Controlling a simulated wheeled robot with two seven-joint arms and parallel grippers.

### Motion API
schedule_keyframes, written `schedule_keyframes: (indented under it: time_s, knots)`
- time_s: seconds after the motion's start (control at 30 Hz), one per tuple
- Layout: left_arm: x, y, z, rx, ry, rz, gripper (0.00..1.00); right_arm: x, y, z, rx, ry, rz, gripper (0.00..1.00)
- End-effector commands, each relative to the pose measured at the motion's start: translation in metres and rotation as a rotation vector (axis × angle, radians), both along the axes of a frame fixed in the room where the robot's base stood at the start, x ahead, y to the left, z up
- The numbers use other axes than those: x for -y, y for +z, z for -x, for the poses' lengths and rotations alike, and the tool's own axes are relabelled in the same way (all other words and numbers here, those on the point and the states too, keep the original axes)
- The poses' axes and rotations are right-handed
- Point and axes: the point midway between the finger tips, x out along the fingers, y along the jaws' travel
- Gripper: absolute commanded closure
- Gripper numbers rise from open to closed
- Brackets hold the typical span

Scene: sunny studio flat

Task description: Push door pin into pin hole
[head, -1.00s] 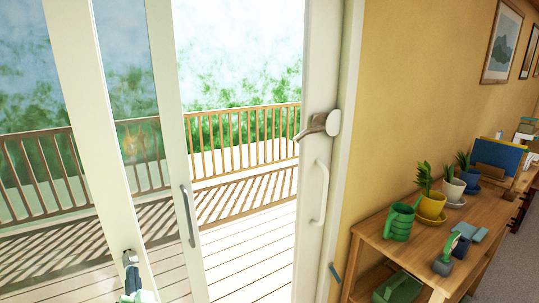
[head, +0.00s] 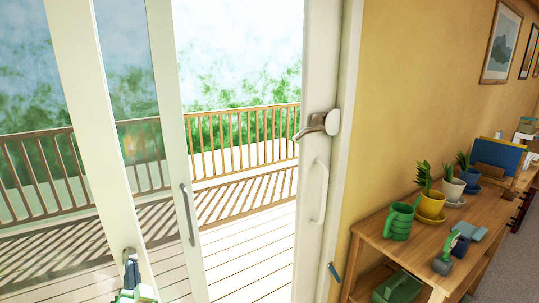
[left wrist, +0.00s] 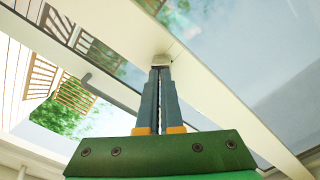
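My left gripper (head: 130,256) is at the lower left of the head view, against the white upright of the sliding door (head: 88,130). In the left wrist view its two dark fingers (left wrist: 160,72) lie side by side, shut. Their tips meet a small pale block (left wrist: 161,60) on the white door frame, which looks like the door pin's housing. The block also shows just above the fingertips in the head view (head: 129,252). The pin itself and the pin hole are hidden or too small to make out. My right gripper is not in view.
The doorway stands open onto a wooden deck with a railing (head: 245,135). A grey handle (head: 188,215) is on the door panel's edge, and a white handle (head: 320,192) on the right jamb. A wooden shelf (head: 372,236) with potted plants stands at the right.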

Motion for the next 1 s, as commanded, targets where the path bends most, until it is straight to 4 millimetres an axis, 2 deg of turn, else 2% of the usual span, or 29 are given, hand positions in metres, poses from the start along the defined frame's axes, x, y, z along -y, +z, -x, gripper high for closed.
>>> schedule_keyframes:
  time_s: [0.23, 0.8, 1.0]
  knots:
    - [0.003, 0.0, 0.003, -0.001, -0.001, 0.002, 1.0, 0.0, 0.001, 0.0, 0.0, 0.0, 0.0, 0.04]
    - [0.035, -0.001, 0.056, 0.0, -0.001, 0.002, 1.0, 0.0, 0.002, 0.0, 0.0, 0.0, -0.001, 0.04]
    - [0.037, 0.0, 0.06, 0.0, -0.001, 0.001, 1.0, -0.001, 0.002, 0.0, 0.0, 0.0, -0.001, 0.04]
